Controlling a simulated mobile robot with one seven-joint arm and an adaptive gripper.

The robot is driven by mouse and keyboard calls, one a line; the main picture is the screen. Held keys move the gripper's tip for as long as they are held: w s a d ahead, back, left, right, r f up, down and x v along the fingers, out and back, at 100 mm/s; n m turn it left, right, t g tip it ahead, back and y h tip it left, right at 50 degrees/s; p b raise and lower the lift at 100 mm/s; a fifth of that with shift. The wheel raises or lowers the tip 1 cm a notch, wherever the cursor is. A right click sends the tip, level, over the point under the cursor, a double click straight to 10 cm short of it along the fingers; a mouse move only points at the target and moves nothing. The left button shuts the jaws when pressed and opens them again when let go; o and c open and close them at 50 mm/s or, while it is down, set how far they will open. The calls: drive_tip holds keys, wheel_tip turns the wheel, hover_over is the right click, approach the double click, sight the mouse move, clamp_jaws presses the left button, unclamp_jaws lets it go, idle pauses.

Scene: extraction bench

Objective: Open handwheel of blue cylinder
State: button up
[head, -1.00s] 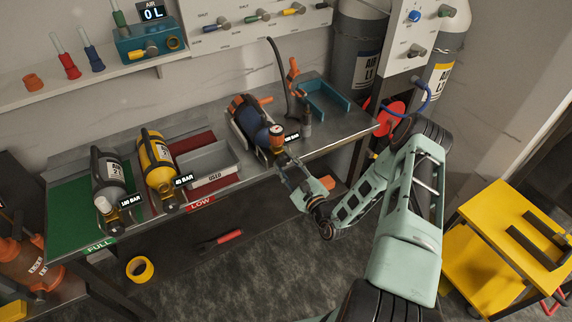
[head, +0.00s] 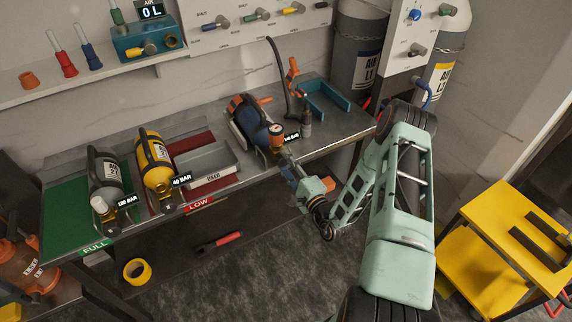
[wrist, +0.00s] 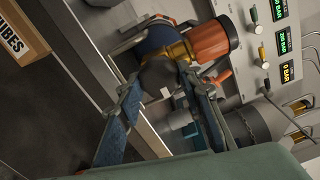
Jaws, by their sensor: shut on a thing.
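The blue cylinder (head: 252,118) lies on the bench in a holder, its valve end toward the front edge. A gauge with an orange-red rim (head: 276,130) sits at its valve. My gripper (head: 284,160) reaches the valve end from the front right. In the wrist view the blue cylinder (wrist: 153,38) has a brass valve and a dark round handwheel (wrist: 158,76). My gripper (wrist: 160,88) is shut on that handwheel, one finger on either side. The fingers hide part of its rim. The gauge's orange body (wrist: 209,42) is close beside the fingers.
A yellow cylinder (head: 155,168) and a grey cylinder (head: 104,180) lie to the left. A grey USED tray (head: 212,182) stands between the yellow and blue cylinders. A blue open bracket (head: 328,100) is at the bench's right. A yellow cart (head: 490,225) stands right.

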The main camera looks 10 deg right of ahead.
idle(0.3)
drive_tip(key=o, duration=1.2)
drive_tip(key=shift+c, duration=0.2)
drive_tip(key=v, duration=1.2)
